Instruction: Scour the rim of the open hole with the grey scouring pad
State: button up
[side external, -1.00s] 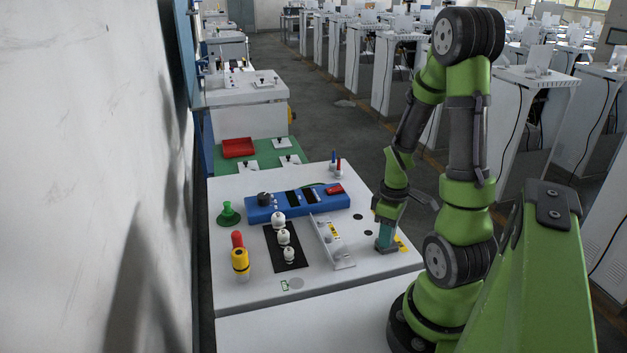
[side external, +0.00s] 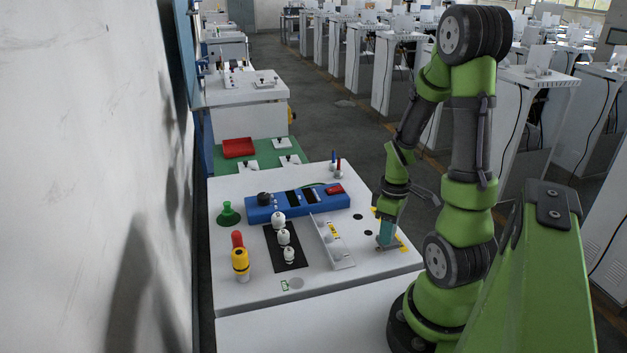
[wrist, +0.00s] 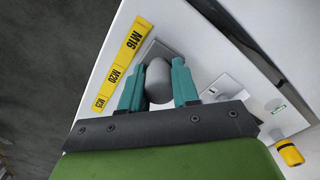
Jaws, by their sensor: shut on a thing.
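My gripper (side external: 387,234) is over the right part of the white worktop, its teal fingers pointing down. In the wrist view my gripper (wrist: 158,88) is shut on the rounded grey handle (wrist: 158,75) of the scouring pad. The pad's flat grey plate (wrist: 160,47) shows beyond the handle, beside a yellow strip. Two dark round holes, (side external: 358,217) and (side external: 368,233), show in the worktop to the left of my gripper. I cannot tell whether the pad touches the worktop, or whether a hole lies beneath it.
The yellow strip (wrist: 123,65) is marked M16, M20 and M25. A pale angled bracket (side external: 332,243) stands left of the holes. Further left are white knobbed pieces on a black mat (side external: 272,255), and a blue panel (side external: 262,214) lies behind. The worktop's front right is clear.

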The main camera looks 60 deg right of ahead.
jog(key=shift+r, duration=3.55)
jog(key=shift+w, duration=0.1)
jog(key=shift+w+a, duration=0.1)
jog(key=shift+w, duration=0.05)
jog(key=w+a+r, duration=0.4)
jog(key=w+a, duration=0.5)
jog(key=w, duration=0.1)
jog(key=w+a+r, duration=0.4)
jog(key=w+a, duration=0.6)
jog(key=shift+w+a+r, duration=0.25)
jog(key=shift+w+r, duration=0.05)
jog(key=shift+r, duration=0.1)
